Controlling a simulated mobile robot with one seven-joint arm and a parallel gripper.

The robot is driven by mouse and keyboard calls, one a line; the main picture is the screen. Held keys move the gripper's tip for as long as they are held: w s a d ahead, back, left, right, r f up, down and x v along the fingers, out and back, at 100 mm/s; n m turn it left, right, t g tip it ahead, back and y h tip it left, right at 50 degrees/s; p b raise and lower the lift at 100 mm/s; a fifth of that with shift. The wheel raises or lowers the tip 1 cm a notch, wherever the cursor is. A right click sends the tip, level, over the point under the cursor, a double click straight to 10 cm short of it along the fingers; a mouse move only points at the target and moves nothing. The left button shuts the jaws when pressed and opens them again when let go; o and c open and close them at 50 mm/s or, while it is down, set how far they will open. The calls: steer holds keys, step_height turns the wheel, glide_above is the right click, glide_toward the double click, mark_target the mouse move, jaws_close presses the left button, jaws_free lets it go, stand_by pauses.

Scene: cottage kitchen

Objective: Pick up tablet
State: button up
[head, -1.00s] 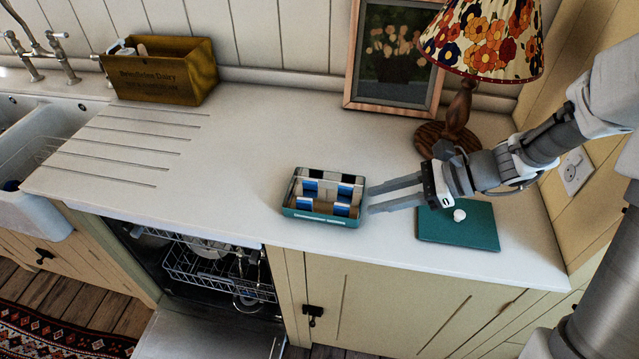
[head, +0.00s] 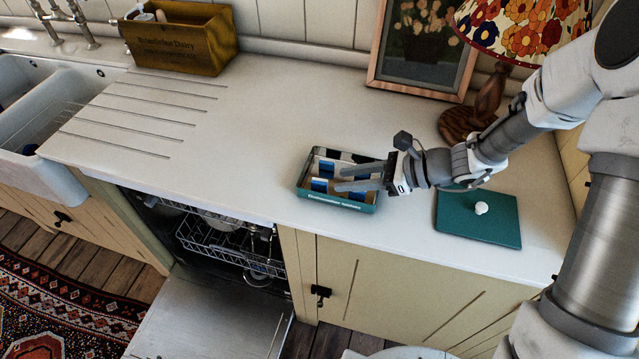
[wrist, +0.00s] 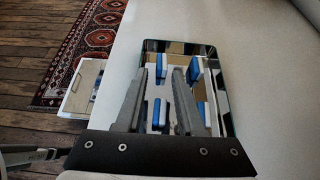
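Several blue-and-white tablets lie in an open teal box, one of them at the box's left front (head: 319,185). The box (head: 335,200) stands on the worktop near its front edge. My gripper (head: 338,179) reaches in from the right, its two fingers apart and over the box. In the wrist view, the open fingers (wrist: 160,70) extend over the box, with one tablet (wrist: 156,112) seen between them and another (wrist: 161,66) near the tips. Nothing is held. I cannot tell how far the fingertips are above the tablets. The fingers hide part of the box.
A teal lid (head: 475,225) with a white knob lies right of the box. A lamp (head: 490,95) and a framed picture (head: 425,45) stand behind. A wooden crate (head: 180,40) is at the back left. The dishwasher door (head: 215,315) hangs open below. The worktop's middle is clear.

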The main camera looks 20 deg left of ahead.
mark_target(320, 181)
steer(key=shift+x, duration=2.95)
steer(key=shift+w+r, duration=0.1)
jaws_close()
